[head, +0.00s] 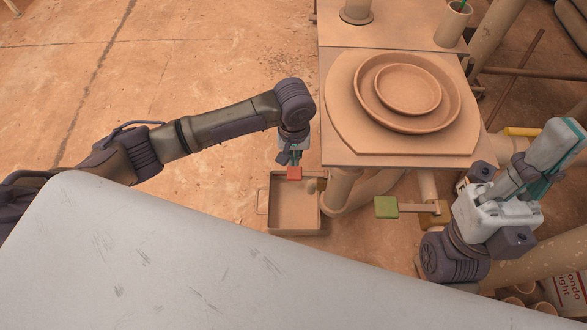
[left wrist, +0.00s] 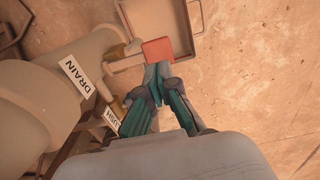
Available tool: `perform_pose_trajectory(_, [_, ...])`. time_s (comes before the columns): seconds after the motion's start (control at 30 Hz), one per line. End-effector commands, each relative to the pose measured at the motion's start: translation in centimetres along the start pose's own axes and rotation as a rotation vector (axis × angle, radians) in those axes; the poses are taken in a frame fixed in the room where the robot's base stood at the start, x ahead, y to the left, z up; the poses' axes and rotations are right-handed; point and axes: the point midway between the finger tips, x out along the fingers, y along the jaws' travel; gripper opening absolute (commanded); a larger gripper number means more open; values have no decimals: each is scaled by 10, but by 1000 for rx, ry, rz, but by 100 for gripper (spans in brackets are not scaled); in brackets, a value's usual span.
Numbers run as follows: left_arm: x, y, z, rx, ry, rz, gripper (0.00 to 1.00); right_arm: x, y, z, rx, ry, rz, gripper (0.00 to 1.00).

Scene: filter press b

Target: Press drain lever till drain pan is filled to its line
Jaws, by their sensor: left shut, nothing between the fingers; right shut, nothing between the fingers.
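A red lever pad (head: 294,173) sits over the drain pan (head: 270,196), a shallow tan tray with a side handle. My left gripper (head: 289,158) is shut and empty, pointing down at the pad. In the left wrist view its fingertips (left wrist: 158,68) are at the edge of the red pad (left wrist: 157,50); touching or just apart is unclear. A DRAIN label (left wrist: 75,77) is by that lever's pipe. The pan's fill line and liquid level cannot be made out. My right gripper (head: 565,140) is shut and empty, pointing up at the right.
A green lever pad (head: 386,207) on a tan bar stands right of the pan, near a second label (left wrist: 112,118), partly hidden. A tan table (head: 340,110) with stacked round dishes (head: 408,90) is above. Pipes crowd the right; floor at left is clear.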

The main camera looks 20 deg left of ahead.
Motion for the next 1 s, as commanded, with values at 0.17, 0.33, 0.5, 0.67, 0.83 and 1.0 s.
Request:
perform_pose_trajectory(0.17, [38, -1, 0, 0, 0, -2, 0, -25, 0, 2, 1, 19, 0, 0])
perform_pose_trajectory(0.33, [50, -1, 0, 1, 0, -1, 0, -22, 0, 4, -2, 41, -9, 0])
perform_pose_trajectory(0.5, [51, -1, 0, 1, 0, -1, 0, -20, 0, 5, -3, 43, -11, 0])
perform_pose_trajectory(0.67, [51, -1, 0, 1, 0, -1, 0, -20, 0, 5, -3, 42, -11, 0])
perform_pose_trajectory(0.83, [50, 0, 0, 0, -1, 2, 0, -17, 0, 8, -4, 21, -11, 0])
perform_pose_trajectory(1.0, [46, 2, -2, -1, -5, 20, 0, -9, 4, 42, -18, -185, -5, 0])
